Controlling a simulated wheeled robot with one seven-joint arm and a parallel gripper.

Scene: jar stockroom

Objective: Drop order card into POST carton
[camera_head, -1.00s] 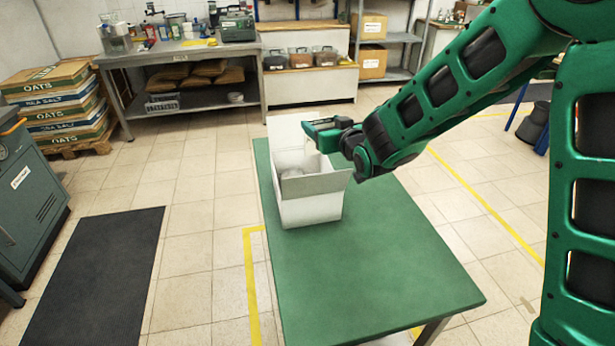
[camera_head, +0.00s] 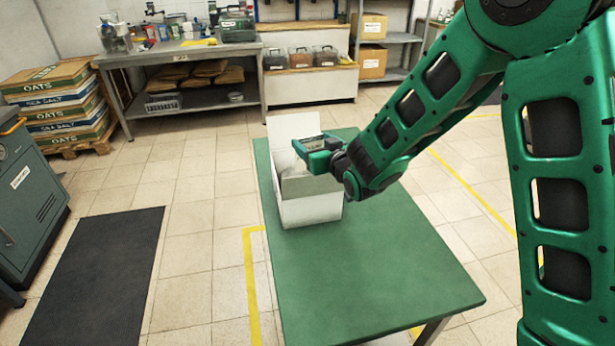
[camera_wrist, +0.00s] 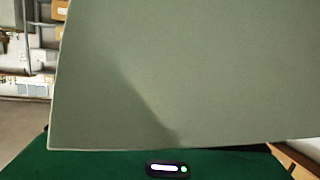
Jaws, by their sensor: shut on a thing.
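The white carton (camera_head: 312,210) stands open on the green table, with a tall flap raised at the back. I cannot read any POST label on it. My gripper (camera_head: 312,152) is above the carton's opening, close to the raised back flap, reaching in from the right. It is shut on a thin flat sheet. In the wrist view a large plain grey-green sheet (camera_wrist: 190,70), which looks like the order card, fills most of the picture.
The green table (camera_head: 380,270) is clear in front of the carton. A grey cabinet (camera_head: 30,200) and stacked sacks (camera_head: 60,105) stand at left. A workbench (camera_head: 185,50), lidded bins (camera_head: 300,57) and shelves with cardboard boxes (camera_head: 372,62) line the back.

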